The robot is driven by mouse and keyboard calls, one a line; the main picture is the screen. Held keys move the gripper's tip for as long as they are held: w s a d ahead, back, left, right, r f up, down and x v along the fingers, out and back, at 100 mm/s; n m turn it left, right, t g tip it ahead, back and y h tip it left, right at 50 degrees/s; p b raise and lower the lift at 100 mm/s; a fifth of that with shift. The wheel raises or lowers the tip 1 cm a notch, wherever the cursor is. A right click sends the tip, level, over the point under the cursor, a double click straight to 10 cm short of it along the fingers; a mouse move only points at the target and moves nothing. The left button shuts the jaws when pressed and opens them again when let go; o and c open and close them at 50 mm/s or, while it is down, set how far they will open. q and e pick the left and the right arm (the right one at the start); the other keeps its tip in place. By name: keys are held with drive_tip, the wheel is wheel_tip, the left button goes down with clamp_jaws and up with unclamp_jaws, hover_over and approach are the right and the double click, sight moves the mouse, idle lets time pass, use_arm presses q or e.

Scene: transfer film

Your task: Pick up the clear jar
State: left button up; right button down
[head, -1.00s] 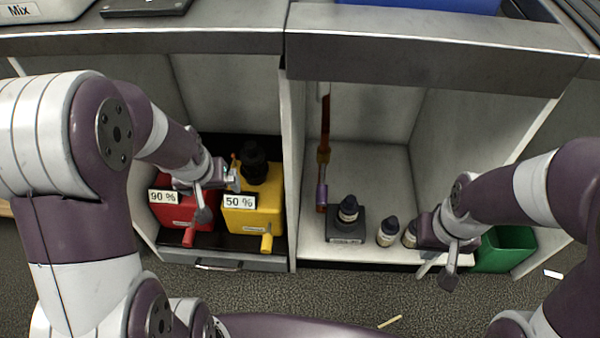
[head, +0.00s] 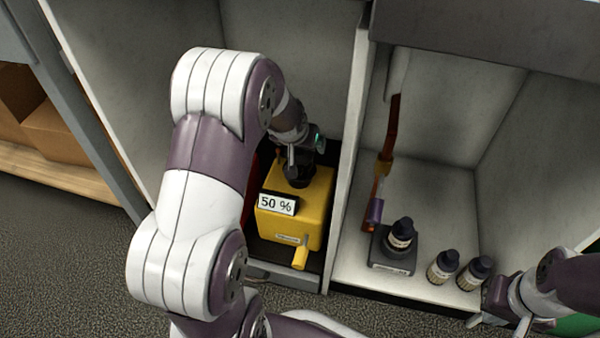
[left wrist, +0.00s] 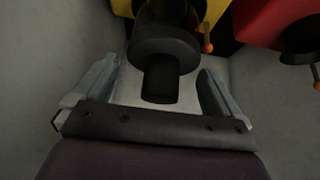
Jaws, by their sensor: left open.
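No clear jar can be made out for sure in these views. My left gripper (left wrist: 158,72) is open in the left wrist view. A black stepped cap (left wrist: 165,55) shows between and beyond its fingers, and I cannot tell whether they touch it. In the head view, my left arm reaches into the left compartment above the yellow "50 %" container (head: 295,205), whose black top (head: 297,175) is just below the wrist. My arm hides most of the red container. My right gripper (head: 499,322) is near small dark-capped bottles, its fingers apart and seemingly empty.
A partition (head: 349,150) divides the compartments. A green bin (head: 577,325) is at lower right. Cardboard boxes (head: 60,135) stand at left.

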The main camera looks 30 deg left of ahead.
use_arm(q)
drive_tip(key=shift+w+f, duration=0.1)
drive_tip(key=shift+w, duration=0.05)
clamp_jaws()
